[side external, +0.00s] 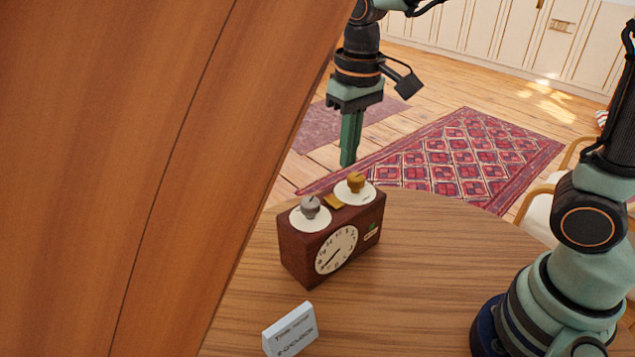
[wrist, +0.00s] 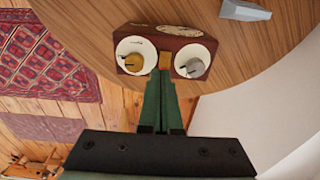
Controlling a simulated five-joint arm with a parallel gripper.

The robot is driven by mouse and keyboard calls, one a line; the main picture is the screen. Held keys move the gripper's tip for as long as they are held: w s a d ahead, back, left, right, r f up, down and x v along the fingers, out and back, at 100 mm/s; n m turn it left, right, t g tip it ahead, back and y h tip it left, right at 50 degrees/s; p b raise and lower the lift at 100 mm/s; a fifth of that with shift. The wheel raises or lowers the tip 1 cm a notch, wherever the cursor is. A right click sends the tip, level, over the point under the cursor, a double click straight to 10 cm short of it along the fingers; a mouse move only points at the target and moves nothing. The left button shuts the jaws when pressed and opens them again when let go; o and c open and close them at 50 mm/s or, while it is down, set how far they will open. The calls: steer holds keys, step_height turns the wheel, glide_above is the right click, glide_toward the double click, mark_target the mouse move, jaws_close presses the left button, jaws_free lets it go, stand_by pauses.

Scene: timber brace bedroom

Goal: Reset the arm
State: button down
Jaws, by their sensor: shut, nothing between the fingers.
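My gripper (side external: 350,140) hangs above and behind the clock box in the side external view, its green fingers together and pointing down. Nothing is between the fingers. In the wrist view the gripper (wrist: 166,76) has its fingertips in line with the middle of the clock box, by its small yellow piece. In the side external view there is a gap between the fingertips and the box top.
A brown clock box (side external: 298,256) with a gold knob (side external: 356,182) and a grey knob (side external: 310,207) stands on the round wooden table (side external: 430,250). A small sign (side external: 290,331) stands in front. A large wooden panel (side external: 110,150) blocks the left side.

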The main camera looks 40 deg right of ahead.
steer(key=s+d+r+t, duration=0.3)
steer(key=s+d+t, duration=0.2)
steer(key=s+d, duration=0.1)
steer(key=shift+s+d, duration=0.35)
steer(key=shift+d, duration=0.55)
